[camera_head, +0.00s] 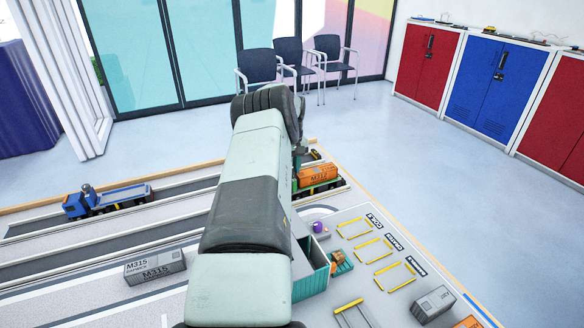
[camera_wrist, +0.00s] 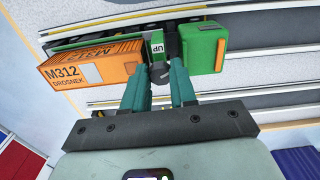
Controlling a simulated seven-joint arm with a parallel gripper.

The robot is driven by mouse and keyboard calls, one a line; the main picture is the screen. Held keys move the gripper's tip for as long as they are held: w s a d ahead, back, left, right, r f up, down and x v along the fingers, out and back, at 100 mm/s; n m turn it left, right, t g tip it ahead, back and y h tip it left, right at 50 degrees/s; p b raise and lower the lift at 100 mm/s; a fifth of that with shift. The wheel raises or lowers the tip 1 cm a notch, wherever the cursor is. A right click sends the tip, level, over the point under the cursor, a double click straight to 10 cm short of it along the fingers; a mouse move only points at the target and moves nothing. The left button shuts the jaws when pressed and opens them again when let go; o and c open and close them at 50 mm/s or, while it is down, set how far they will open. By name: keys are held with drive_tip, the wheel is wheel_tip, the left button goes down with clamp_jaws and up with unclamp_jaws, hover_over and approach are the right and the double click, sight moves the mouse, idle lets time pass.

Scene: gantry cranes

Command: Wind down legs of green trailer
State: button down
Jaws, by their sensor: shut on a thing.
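The green trailer (camera_head: 322,187) stands at the right end of a lane in the head view, with an orange container (camera_head: 318,174) marked M312 on it. In the wrist view the orange container (camera_wrist: 92,64) is at left and a green block-shaped part (camera_wrist: 203,48) is at right. Between them is a small panel marked UP (camera_wrist: 157,47). Below it is a dark round knob (camera_wrist: 161,74). My gripper (camera_wrist: 160,79) has its teal fingers on both sides of the knob and is shut on it. The trailer's legs cannot be made out. My arm hides the gripper's tips in the head view.
A blue truck (camera_head: 105,199) with a flatbed stands at left. A grey M315 container (camera_head: 155,267) lies on the lanes. A teal open box (camera_head: 311,276), yellow-marked frames (camera_head: 375,249) and another grey container (camera_head: 433,304) are at right. The lanes between truck and arm are clear.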

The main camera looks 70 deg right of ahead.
drive_tip(key=m, duration=0.6)
drive_tip(key=shift+w+a+m, duration=0.1)
drive_tip(key=shift+w+m, duration=0.05)
drive_tip(key=shift+m, duration=0.15)
drive_tip(key=m, duration=0.5)
drive_tip(key=shift+f, duration=0.1)
drive_tip(key=m, duration=0.5)
drive_tip(key=shift+f+m, duration=0.1)
drive_tip(key=shift+m, duration=0.3)
drive_tip(key=m, duration=0.5)
drive_tip(key=shift+m, duration=0.3)
